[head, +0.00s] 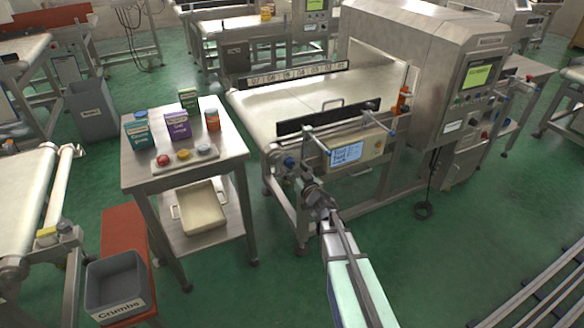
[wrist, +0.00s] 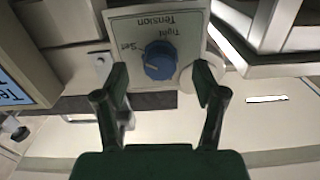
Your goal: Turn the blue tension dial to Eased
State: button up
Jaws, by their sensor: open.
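The blue tension dial (wrist: 160,60) is a round knob on a light grey plate (wrist: 125,28) in the wrist view. The plate shows upside down and reads "Tension", with "Tight" and "Set" beside the dial; I cannot make out an "Eased" mark. The dial also shows small in the head view (head: 289,162) at the near left end of the conveyor. My gripper (wrist: 162,80) is open, with one dark finger on each side below the dial in the picture. It appears empty and apart from the dial. In the head view my gripper (head: 308,186) is close to the dial.
A display panel (head: 346,154) on the conveyor's near side is just right of the dial. The conveyor belt (head: 253,116) lies behind.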

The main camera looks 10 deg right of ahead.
jog(key=shift+x, duration=0.85)
jog(key=c, duration=1.1)
jog(key=shift+c, duration=0.2)
